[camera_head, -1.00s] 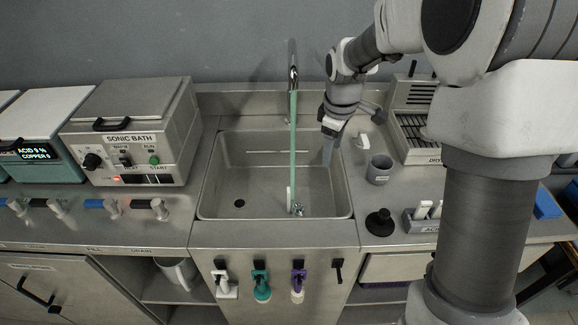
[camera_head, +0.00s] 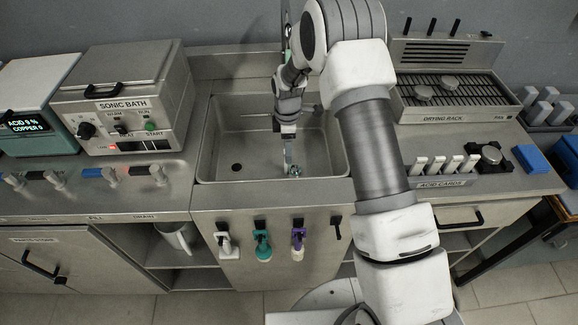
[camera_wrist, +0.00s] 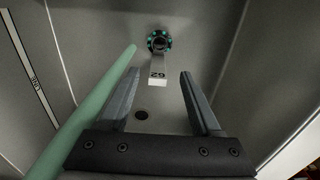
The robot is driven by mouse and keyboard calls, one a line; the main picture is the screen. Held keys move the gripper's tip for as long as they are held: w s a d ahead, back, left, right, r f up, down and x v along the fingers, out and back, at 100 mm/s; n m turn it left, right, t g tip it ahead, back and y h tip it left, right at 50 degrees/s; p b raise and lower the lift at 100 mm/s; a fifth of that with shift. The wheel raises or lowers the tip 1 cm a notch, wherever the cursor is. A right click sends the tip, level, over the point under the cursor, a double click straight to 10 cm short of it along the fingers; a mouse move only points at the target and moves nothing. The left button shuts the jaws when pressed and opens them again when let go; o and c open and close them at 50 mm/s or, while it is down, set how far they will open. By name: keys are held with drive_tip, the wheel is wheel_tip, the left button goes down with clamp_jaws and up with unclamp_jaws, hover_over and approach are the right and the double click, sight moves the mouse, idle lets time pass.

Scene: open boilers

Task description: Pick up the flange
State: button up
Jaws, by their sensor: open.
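The flange appears to be the small dark ring with teal dots (camera_wrist: 159,41) on the sink floor in the wrist view. A pale tag with a number (camera_wrist: 157,80) extends from it toward my gripper. In the head view the ring is a small teal-and-grey spot (camera_head: 295,170) in the sink, just below and right of my gripper (camera_head: 288,150). In the wrist view my gripper (camera_wrist: 159,76) is open and empty, its fingers apart on either side of the tag. The ring lies beyond the fingertips, not between them.
A pale green column, perhaps the tap's stream (camera_wrist: 95,110), runs close beside my left finger in the wrist view. The steel sink (camera_head: 215,150) has walls around my gripper. The sonic bath (camera_head: 125,100) stands left, the drying rack (camera_head: 455,105) right.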

wheel_tip(320, 180, down, 5)
drive_tip(key=shift+w+a+f, duration=0.1)
drive_tip(key=shift+w+a, duration=0.05)
clamp_jaws()
idle(0.4)
